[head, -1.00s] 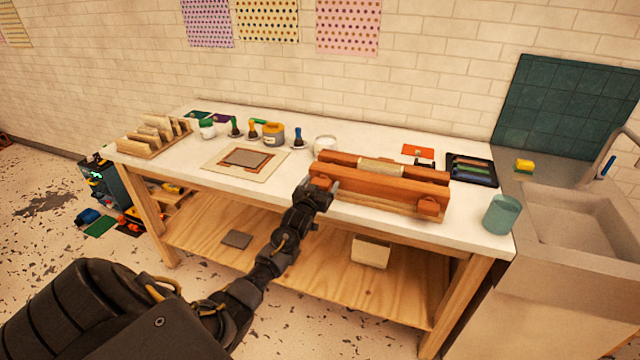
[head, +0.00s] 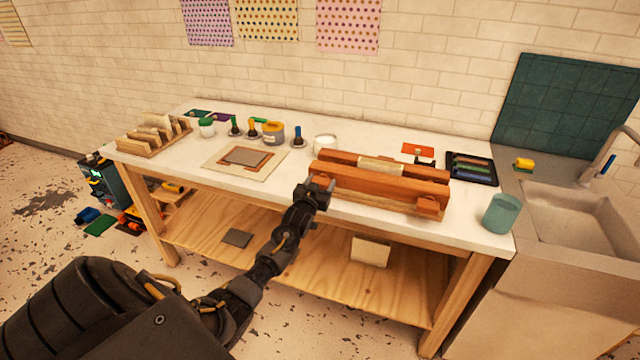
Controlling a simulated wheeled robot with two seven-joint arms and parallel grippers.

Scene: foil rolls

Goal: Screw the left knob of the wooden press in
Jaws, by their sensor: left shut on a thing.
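The wooden press (head: 380,188) lies along the front edge of the white-topped table, right of centre. It has two long reddish-brown bars with a pale piece between them at the back. Its right knob (head: 428,206) shows on the front face near the right end. My left gripper (head: 318,187) is at the left end of the front bar, where it covers the left knob. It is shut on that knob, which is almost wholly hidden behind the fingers. My right gripper is not in view.
A teal cup (head: 501,213) stands at the table's right front corner, beside the sink (head: 570,215). A flat board (head: 247,160), a white bowl (head: 325,143) and several small jars and stamps stand left of and behind the press. The front edge left of my gripper is clear.

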